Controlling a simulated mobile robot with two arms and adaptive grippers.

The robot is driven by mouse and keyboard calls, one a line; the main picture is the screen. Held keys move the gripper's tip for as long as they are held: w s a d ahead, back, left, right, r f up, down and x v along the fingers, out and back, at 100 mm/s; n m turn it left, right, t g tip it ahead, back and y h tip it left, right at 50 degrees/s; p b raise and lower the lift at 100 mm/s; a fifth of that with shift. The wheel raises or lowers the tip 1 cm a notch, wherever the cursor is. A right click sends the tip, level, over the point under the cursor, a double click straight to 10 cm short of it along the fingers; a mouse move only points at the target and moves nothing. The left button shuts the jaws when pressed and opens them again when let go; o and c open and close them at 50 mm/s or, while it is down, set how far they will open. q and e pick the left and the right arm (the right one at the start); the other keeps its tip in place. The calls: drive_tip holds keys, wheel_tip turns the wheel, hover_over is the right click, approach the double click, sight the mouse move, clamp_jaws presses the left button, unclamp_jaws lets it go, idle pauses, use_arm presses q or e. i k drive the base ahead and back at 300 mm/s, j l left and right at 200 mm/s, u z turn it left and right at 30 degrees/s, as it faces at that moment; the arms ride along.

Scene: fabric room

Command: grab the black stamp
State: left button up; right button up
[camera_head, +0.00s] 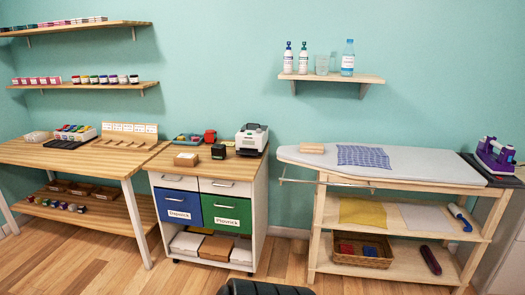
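A small black block that looks like the black stamp (218,152) sits on the wooden top of the drawer cabinet (199,172), near its middle. It stands apart from a small wooden box (186,160) on its left and a white-and-black machine (251,139) on its right. It is too small to make out its handle or face. Neither of my grippers is in view.
A red item (210,136) and a blue tray (188,140) lie behind the stamp. A wooden workbench (62,157) stands left and an ironing board (405,169) right. Wooden floor (90,270) is clear in front.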

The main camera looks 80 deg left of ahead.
sight(219, 151)
drive_tip(key=j+u, duration=0.1)
drive_tip(key=u, duration=0.35)
drive_tip(key=j+u, duration=0.15)
drive_tip(key=u, duration=0.3)
drive_tip(key=j+u, duration=0.15)
drive_tip(key=u, duration=0.25)
drive_tip(key=j+u, duration=0.15)
drive_tip(key=u, duration=0.3)
drive_tip(key=j+u, duration=0.15)
drive_tip(key=u, duration=0.3)
drive_tip(key=i+j+u, duration=0.75)
drive_tip(key=j, duration=0.2)
drive_tip(key=i+j, duration=0.2)
drive_tip(key=j, duration=0.15)
